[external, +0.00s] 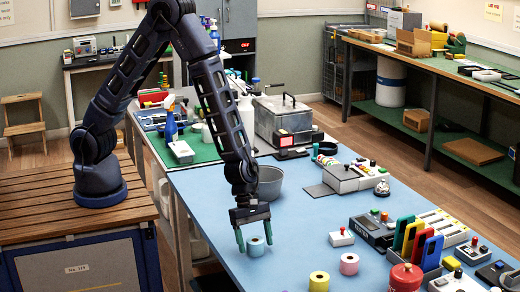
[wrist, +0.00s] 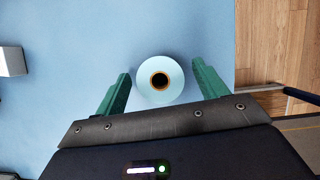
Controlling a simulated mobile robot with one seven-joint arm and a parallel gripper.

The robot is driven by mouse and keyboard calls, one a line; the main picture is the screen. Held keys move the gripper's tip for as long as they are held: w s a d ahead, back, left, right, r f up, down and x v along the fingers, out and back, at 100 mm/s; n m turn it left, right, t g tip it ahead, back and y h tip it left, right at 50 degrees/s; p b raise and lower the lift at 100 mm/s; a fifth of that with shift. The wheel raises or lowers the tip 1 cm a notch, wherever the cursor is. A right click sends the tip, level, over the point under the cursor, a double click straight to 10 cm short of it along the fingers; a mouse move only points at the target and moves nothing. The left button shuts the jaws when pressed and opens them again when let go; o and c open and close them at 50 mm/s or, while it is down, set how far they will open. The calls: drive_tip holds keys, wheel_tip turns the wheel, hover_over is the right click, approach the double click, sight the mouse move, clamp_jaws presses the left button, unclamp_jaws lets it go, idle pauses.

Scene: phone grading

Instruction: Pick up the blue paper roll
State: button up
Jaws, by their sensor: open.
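The blue paper roll (external: 256,246) stands upright on the blue table in the external view, light blue with a dark core hole. It also shows in the wrist view (wrist: 160,80), end-on, between and a little beyond the green fingers. My gripper (external: 254,241) points down over the roll with its fingers apart, one on either side of it. In the wrist view my gripper (wrist: 160,85) is open, with a gap between each finger and the roll. Whether the fingertips reach down to the table is hard to tell.
A yellow roll (external: 319,281) and a pink roll (external: 349,264) stand to the right. A grey bucket (external: 270,183) stands behind my gripper. A small white box with a red button (external: 341,237) lies to the right. The table edge (wrist: 236,45) is close to the roll.

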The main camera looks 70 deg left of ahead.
drive_tip(key=shift+d+f, duration=0.1)
drive_tip(key=shift+f, duration=0.15)
drive_tip(key=shift+c, duration=0.2)
drive_tip(key=c, duration=1)
drive_tip(key=shift+c, duration=0.2)
drive_tip(key=shift+r, duration=0.15)
